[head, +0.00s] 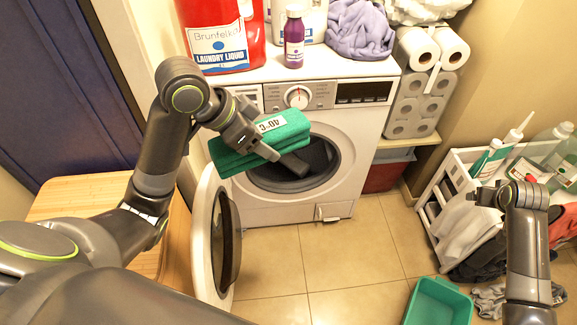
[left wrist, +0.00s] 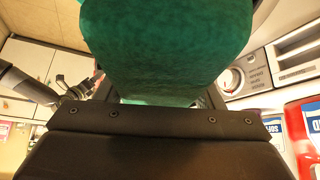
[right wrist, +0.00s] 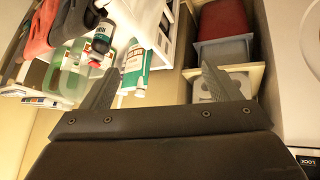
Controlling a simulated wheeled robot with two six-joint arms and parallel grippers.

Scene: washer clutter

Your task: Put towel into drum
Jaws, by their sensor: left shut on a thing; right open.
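A folded green towel (head: 240,152) with a white label is in my left gripper (head: 268,150), which is shut on it. It hangs in front of the washer's front, at the upper left of the open drum (head: 312,165). In the left wrist view the towel (left wrist: 165,45) fills the space between the fingers. The washer door (head: 216,240) stands open to the left. The towel and gripper cover part of the drum opening. My right gripper (head: 492,196) is at the right near the white shelf; the right wrist view shows its fingers (right wrist: 160,90) apart and empty.
On the washer top stand a red laundry liquid jug (head: 222,40), a purple bottle (head: 294,38) and a lilac cloth (head: 360,28). A green basin (head: 438,302) is on the floor at right. A white shelf (head: 455,170) holds bottles. The tiled floor before the washer is clear.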

